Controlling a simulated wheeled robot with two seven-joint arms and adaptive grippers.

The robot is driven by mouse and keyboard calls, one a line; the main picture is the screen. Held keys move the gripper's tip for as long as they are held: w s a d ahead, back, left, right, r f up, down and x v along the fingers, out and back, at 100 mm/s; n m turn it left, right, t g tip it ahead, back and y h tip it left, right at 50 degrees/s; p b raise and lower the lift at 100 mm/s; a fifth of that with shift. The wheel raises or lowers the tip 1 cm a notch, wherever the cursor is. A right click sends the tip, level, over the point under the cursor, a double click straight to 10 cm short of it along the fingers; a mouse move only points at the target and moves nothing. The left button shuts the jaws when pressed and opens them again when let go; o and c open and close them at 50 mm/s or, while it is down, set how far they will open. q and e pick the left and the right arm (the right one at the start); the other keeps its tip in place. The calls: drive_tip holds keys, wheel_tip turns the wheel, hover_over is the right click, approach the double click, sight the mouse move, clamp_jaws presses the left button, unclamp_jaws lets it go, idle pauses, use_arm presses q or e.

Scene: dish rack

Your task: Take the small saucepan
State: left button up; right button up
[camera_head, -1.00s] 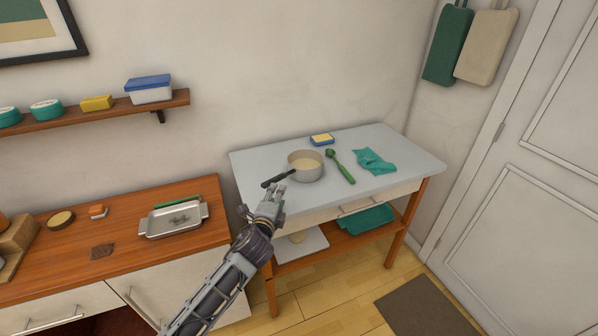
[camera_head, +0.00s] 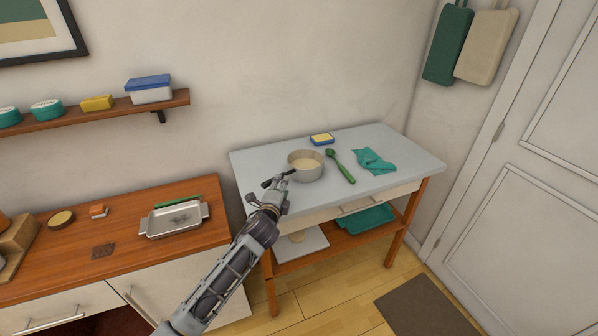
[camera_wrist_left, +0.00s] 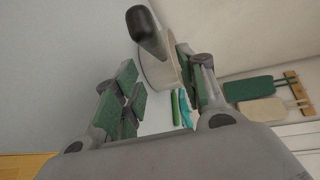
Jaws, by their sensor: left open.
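The small saucepan (camera_head: 306,166) is a light grey pan with a dark handle, standing upright on the grey-topped side table (camera_head: 400,170). Its handle points left and toward my arm. My left gripper (camera_head: 273,183) is open at the handle's end, near the table's left front edge. In the left wrist view the saucepan (camera_wrist_left: 158,70) is ahead, and its black handle (camera_wrist_left: 148,30) reaches toward the camera, above the gap between the open fingers (camera_wrist_left: 160,95). I see no finger closed on it. My right gripper is in neither view.
A green spoon (camera_head: 341,167), a teal cloth (camera_head: 374,161) and a sponge on a blue holder (camera_head: 322,139) lie near the saucepan. A wooden counter with a metal tray (camera_head: 174,219) is at left. The table's right end is clear.

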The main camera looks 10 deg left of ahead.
use_arm(q)
drive_tip(key=shift+w, duration=0.15)
drive_tip(key=shift+w+a, duration=0.15)
drive_tip(key=shift+w, duration=1.05)
drive_tip(key=shift+w+f, duration=0.2)
drive_tip(key=shift+w, duration=0.75)
drive_tip(key=shift+w+p, duration=0.25)
drive_tip(key=shift+p, duration=0.05)
drive_tip(key=shift+f, duration=0.1)
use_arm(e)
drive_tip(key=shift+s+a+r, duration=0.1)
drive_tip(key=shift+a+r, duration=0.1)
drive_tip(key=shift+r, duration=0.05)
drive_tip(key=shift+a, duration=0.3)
use_arm(q)
drive_tip(key=shift+c, duration=0.2)
